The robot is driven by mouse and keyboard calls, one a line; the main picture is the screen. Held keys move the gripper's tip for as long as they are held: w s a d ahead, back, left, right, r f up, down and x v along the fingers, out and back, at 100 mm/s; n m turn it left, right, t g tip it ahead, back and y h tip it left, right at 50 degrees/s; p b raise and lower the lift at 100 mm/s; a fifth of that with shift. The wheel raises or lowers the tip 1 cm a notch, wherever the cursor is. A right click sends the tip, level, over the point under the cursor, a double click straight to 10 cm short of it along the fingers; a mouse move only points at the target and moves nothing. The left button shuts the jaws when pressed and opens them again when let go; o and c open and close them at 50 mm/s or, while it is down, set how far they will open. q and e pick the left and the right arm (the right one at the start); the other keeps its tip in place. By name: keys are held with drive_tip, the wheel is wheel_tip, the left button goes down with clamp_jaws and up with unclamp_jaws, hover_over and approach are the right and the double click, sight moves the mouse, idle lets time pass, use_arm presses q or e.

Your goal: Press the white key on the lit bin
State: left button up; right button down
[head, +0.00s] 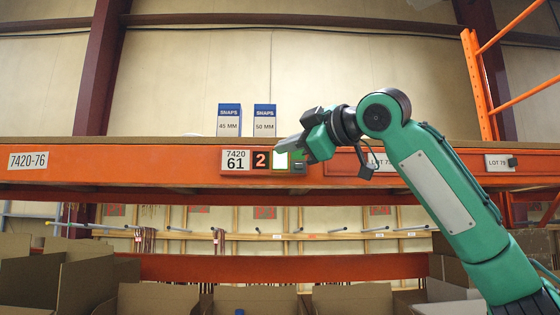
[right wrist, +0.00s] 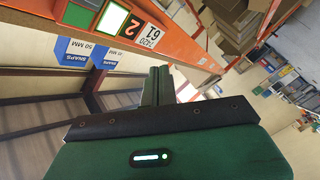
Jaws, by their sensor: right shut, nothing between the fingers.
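The lit bin's label, reading 7420 61 (head: 236,160), is on the front of the orange beam. Right of it is a dark display with an orange 2 (head: 261,160), then the bright white key (head: 281,161) in a green frame. In the right wrist view the white key (right wrist: 112,18) and the 2 (right wrist: 132,28) show at the upper left. My right gripper (head: 280,146) is shut and empty, just in front of the beam by the key's upper edge. In the right wrist view its fingers (right wrist: 160,72) are together and appear apart from the key. My left gripper is not in view.
Two blue-and-white SNAPS boxes, 45 MM (head: 229,121) and 50 MM (head: 264,121), stand on the shelf above the label. Other labels, 7420-76 (head: 28,160) and LOT 79 (head: 498,162), are along the orange beam (head: 130,160). Open cardboard boxes (head: 158,298) stand below.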

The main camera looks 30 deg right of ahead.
sight(286, 155)
drive_tip(key=shift+w+d+p, duration=0.6)
drive_tip(key=shift+w+d, duration=0.15)
drive_tip(key=shift+w, duration=0.5)
drive_tip(key=shift+w+d+p, duration=0.55)
drive_tip(key=shift+w+d, duration=0.25)
drive_tip(key=shift+w, duration=0.45)
drive_tip(key=shift+w+d+p, duration=0.6)
drive_tip(key=shift+w+d, duration=0.15)
drive_tip(key=shift+w, duration=0.5)
drive_tip(key=shift+w, duration=0.1)
drive_tip(key=shift+w+d+p, duration=0.2)
drive_tip(key=shift+w+p, duration=0.05)
drive_tip(key=shift+p, duration=0.15)
drive_tip(key=shift+w+d+p, duration=0.25)
drive_tip(key=shift+w+p, duration=0.1)
drive_tip(key=shift+p, duration=0.05)
drive_tip(key=shift+s+a, duration=0.1)
drive_tip(key=shift+s, duration=0.05)
drive_tip(key=shift+s+a, duration=0.35)
drive_tip(key=shift+s, duration=0.2)
